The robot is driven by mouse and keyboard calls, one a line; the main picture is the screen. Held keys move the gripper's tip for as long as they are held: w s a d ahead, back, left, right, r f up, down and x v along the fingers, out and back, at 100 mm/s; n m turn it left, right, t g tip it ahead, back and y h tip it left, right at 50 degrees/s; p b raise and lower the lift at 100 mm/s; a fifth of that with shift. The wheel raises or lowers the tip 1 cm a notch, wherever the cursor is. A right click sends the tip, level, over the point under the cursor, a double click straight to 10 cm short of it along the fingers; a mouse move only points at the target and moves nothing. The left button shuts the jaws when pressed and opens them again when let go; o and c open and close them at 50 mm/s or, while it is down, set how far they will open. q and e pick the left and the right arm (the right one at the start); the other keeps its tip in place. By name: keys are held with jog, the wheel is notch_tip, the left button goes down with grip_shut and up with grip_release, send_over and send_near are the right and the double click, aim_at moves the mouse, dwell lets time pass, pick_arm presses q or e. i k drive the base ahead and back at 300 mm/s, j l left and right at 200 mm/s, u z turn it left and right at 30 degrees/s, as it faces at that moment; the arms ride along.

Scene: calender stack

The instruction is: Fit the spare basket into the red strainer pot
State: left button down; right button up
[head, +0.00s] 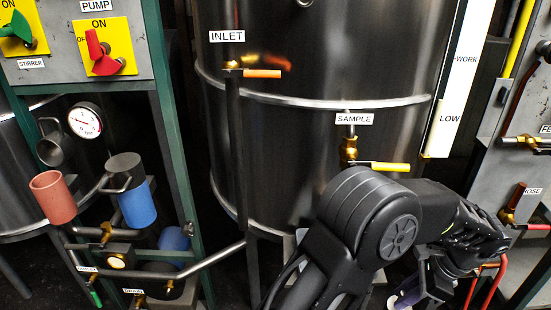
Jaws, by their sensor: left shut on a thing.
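The red strainer pot (53,197) stands at the left with its top uncovered. A dark grey cap-like part with a handle (51,148) sits tilted above it. A blue pot (137,204) beside it has a dark grey cap with a handle (125,171) on top. My left gripper (416,293) is at the lower right, far from the red pot. It is shut on a pale, purplish thing (404,299), mostly hidden by the gripper and the frame's bottom edge. I cannot tell for sure that this is the spare basket. My right gripper is out of view.
A large steel tank (320,150) with inlet and sample valves fills the middle. A green post (172,130), a pressure gauge (84,122) and pipes (210,258) crowd the pots. A switch panel (70,50) hangs above. More valves and a red hose are at the right.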

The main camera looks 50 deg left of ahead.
aim_at(61, 209)
jog(key=k+u, duration=0.15)
jog(key=u, duration=0.35)
jog(key=k+j+u, duration=0.1)
jog(key=u, duration=0.4)
jog(key=k+j+u, duration=0.1)
jog(key=u, duration=0.35)
jog(key=i+j, duration=0.05)
jog(key=j, duration=0.05)
